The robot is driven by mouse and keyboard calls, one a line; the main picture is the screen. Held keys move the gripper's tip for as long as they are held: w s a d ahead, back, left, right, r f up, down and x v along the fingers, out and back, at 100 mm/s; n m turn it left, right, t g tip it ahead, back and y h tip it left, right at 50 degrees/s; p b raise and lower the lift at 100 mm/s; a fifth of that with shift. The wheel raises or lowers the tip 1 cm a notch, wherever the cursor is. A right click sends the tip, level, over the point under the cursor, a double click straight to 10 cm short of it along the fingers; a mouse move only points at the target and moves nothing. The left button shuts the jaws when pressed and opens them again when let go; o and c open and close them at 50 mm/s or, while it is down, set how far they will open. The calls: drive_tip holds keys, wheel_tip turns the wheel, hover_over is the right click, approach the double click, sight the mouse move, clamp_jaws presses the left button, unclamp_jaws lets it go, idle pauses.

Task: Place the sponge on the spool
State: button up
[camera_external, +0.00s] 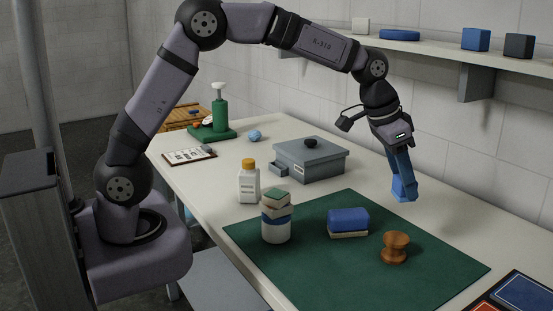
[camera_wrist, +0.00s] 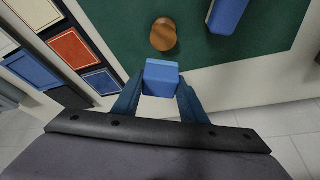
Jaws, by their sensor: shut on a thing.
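The brown wooden spool (camera_external: 395,247) stands upright on the green mat, and in the wrist view its round top (camera_wrist: 163,34) shows just beyond the held block. My gripper (camera_external: 403,185) is shut on a small blue block (camera_wrist: 161,77), held in the air above the table's right side, behind and above the spool. The block (camera_external: 404,190) is blue like the fingers, so its outline is hard to separate in the external view. A blue sponge-like block (camera_external: 348,219) with a pale lower layer lies on the mat left of the spool; I cannot tell which one is the sponge.
On the green mat (camera_external: 430,283), a white-and-blue cup (camera_external: 276,229) carries a stack with a green-topped piece (camera_external: 277,197). A yellow-capped bottle (camera_external: 249,184) and a grey box (camera_external: 310,160) stand behind. A wall shelf (camera_external: 430,46) is above. Coloured panels (camera_external: 525,292) lie at front right.

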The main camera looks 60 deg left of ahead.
drive_tip(key=shift+n, duration=0.5)
drive_tip(key=p, duration=0.3)
approach(403, 237)
drive_tip(key=shift+x, duration=2.6)
drive_tip(key=shift+s, duration=0.1)
drive_tip(key=shift+f, duration=0.15)
drive_tip(key=o, duration=1)
drive_tip(key=shift+s+r, duration=0.1)
drive_tip(key=shift+r, duration=0.5)
drive_tip(key=b+v, duration=0.3)
drive_tip(key=v, duration=0.8)
drive_tip(key=shift+s, duration=0.1)
